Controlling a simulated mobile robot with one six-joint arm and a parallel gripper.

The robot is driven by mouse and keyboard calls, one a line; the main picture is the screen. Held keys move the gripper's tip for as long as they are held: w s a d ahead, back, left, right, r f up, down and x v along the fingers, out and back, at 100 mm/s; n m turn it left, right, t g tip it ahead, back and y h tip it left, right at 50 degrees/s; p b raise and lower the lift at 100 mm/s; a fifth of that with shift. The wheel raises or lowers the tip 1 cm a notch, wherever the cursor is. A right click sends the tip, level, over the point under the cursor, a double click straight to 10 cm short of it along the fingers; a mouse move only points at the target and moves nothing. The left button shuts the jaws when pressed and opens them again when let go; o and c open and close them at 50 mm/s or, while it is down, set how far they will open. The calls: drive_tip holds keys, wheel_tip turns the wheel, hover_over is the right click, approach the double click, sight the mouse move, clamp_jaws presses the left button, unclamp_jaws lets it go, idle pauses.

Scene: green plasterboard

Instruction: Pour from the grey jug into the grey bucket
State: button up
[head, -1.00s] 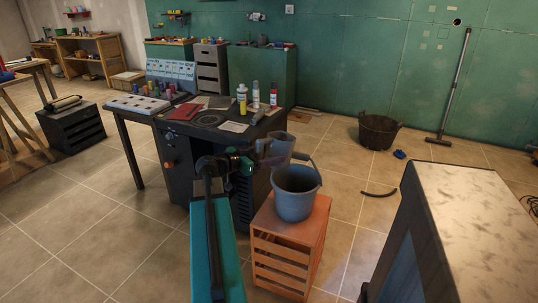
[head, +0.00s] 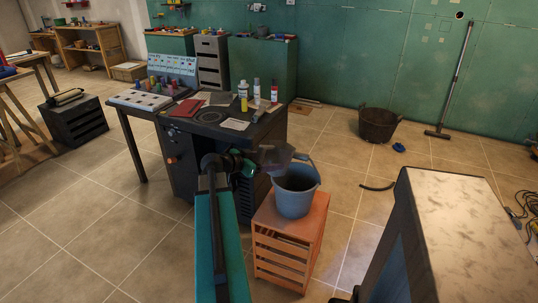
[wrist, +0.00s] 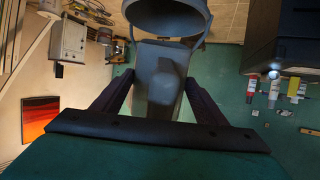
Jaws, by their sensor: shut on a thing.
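The grey jug (head: 278,156) is tilted steeply to the right, with its mouth end over the grey bucket (head: 296,198). My gripper (head: 262,161) is shut on the jug, left of and above the bucket. In the wrist view the jug (wrist: 158,82) sits between the two fingers of my gripper (wrist: 160,95), and part of the bucket (wrist: 196,34) shows beyond it. The bucket stands upright with its handle raised. Contents and any stream cannot be made out.
The bucket stands on an orange slatted crate (head: 276,262). A dark workbench (head: 185,150) with bottles and tools is close behind my arm. A pale-topped bench (head: 460,220) is at the right. A dark basket (head: 379,125) stands on open floor behind.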

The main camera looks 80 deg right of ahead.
drive_tip(key=shift+a+f+t+y+p, duration=0.1)
drive_tip(key=shift+f+t+y+p, duration=0.15)
drive_tip(key=shift+p, duration=1.35)
drive_tip(key=f+t+y+p, duration=0.1)
drive_tip(key=p, duration=0.4)
drive_tip(key=shift+f+y, duration=0.15)
drive_tip(key=shift+y, duration=0.1)
drive_tip(key=shift+f, duration=0.2)
drive_tip(key=shift+w+a+f+b, duration=0.15)
drive_tip(key=shift+f+b, duration=0.1)
drive_tip(key=shift+b, duration=0.65)
drive_tip(key=shift+r+t+y+p, duration=0.75)
drive_tip(key=shift+r+p, duration=0.35)
drive_tip(key=shift+p, duration=0.65)
idle(2.8)
